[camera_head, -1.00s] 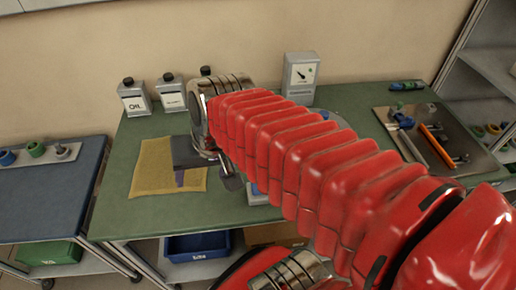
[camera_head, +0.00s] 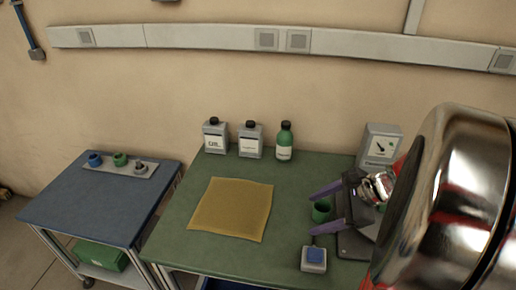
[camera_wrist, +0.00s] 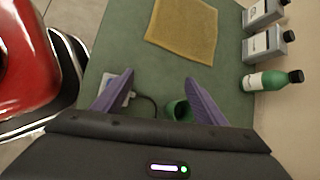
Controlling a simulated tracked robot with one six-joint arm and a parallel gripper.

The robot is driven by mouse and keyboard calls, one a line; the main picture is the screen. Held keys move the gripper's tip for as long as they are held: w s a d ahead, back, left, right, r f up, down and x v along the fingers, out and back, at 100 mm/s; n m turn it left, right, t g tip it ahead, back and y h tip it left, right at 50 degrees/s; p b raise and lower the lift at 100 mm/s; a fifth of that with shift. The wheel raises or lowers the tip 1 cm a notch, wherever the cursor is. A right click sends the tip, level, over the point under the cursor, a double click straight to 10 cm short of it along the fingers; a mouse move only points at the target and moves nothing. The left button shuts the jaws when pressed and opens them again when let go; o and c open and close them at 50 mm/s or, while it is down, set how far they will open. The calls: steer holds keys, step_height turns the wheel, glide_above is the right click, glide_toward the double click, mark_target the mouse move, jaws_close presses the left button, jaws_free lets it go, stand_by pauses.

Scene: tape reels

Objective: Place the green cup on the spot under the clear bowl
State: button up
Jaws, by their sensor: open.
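The green cup (camera_head: 321,211) stands on the green bench, between the two purple fingers of my gripper (camera_head: 311,214) in the head view. In the wrist view the cup (camera_wrist: 177,109) is close to the right finger, which hides part of it. My gripper (camera_wrist: 159,77) is open, with a clear gap between the cup and the left finger. Whether the right finger touches the cup I cannot tell. I see no clear bowl in either current view; my arm covers the right side of the head view.
A small grey box with a blue top (camera_head: 314,258) sits in front of the gripper. A yellow cloth (camera_head: 232,208) lies to the left. Two grey cans (camera_head: 214,139) and a green bottle (camera_head: 284,143) stand behind, near a grey meter (camera_head: 380,145).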

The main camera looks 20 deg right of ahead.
steer(key=s+d+f+m+t, duration=0.1)
steer(key=d+m+t, duration=0.1)
steer(key=d+m, duration=0.2)
steer(key=s+d+f+m+t+h, duration=0.1)
steer(key=s+d+m, duration=0.1)
steer(key=d+m, duration=0.2)
steer(key=d, duration=0.3)
steer(key=shift+s+d+f+t, duration=0.15)
steer(key=shift+d+f+t, duration=0.15)
steer(key=shift+d+t, duration=0.1)
glide_toward(322, 209)
steer(key=shift+w+a+f, duration=0.1)
steer(key=shift+w+a, duration=0.3)
steer(key=shift+a, duration=0.45)
steer(key=shift+w+a+f, duration=0.1)
steer(key=shift+w+a, duration=0.3)
steer(key=shift+a, duration=0.4)
steer(key=shift+x, duration=2.6)
steer(key=shift+d, duration=0.1)
steer(key=shift+r, duration=0.1)
steer(key=shift+c, duration=0.2)
steer(key=c, duration=1.2)
